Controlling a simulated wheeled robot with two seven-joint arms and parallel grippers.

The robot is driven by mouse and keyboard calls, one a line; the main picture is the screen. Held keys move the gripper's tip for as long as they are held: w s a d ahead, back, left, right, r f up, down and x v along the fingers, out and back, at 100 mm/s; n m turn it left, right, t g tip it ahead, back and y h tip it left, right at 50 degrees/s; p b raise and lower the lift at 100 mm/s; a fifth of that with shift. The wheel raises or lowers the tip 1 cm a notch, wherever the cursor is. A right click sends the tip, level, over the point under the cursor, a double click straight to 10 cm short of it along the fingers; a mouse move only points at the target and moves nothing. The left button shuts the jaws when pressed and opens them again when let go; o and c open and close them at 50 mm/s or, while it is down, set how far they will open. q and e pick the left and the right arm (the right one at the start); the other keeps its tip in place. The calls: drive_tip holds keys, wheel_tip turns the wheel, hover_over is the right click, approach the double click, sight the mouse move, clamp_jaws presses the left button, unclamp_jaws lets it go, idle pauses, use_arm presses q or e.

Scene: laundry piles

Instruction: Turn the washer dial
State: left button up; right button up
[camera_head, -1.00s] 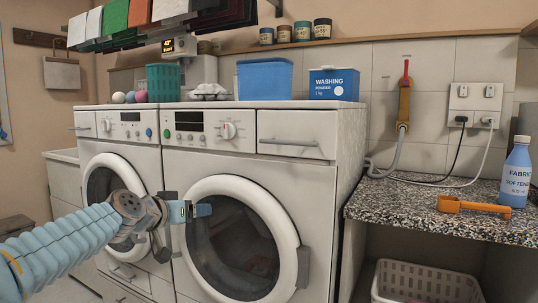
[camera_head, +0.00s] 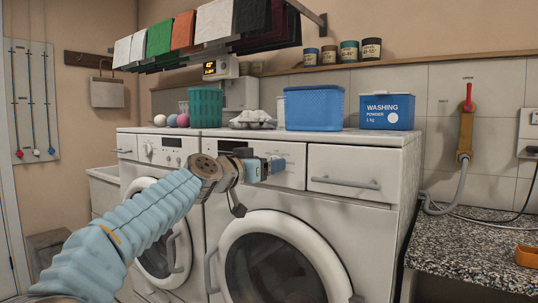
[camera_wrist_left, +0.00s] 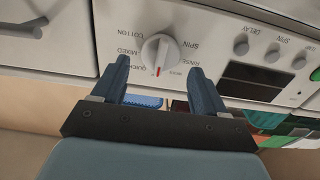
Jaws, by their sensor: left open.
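The washer dial (camera_wrist_left: 157,52) is a round white knob with a red pointer mark, ringed by printed programme names. In the left wrist view, which is upside down, it shows between my two blue fingertips, with a gap on each side. My left gripper (camera_head: 267,167) is open and empty in front of the right washer's control panel (camera_head: 293,152); it also shows in the wrist view (camera_wrist_left: 160,68). I cannot tell how far the fingertips are from the panel. My right gripper is not in view.
On the washer top stand a green basket (camera_head: 205,107), a blue bin (camera_head: 314,108) and a washing powder box (camera_head: 387,111). A drawer handle (camera_head: 345,183) juts out right of the panel. The left washer has its own dial (camera_head: 147,149). A speckled counter (camera_head: 470,250) is at right.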

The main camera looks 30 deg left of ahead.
use_arm(q)
drive_tip(key=shift+w+d, duration=0.15)
drive_tip(key=shift+w, duration=0.75)
drive_tip(key=shift+c, duration=0.5)
drive_tip(key=c, duration=0.9)
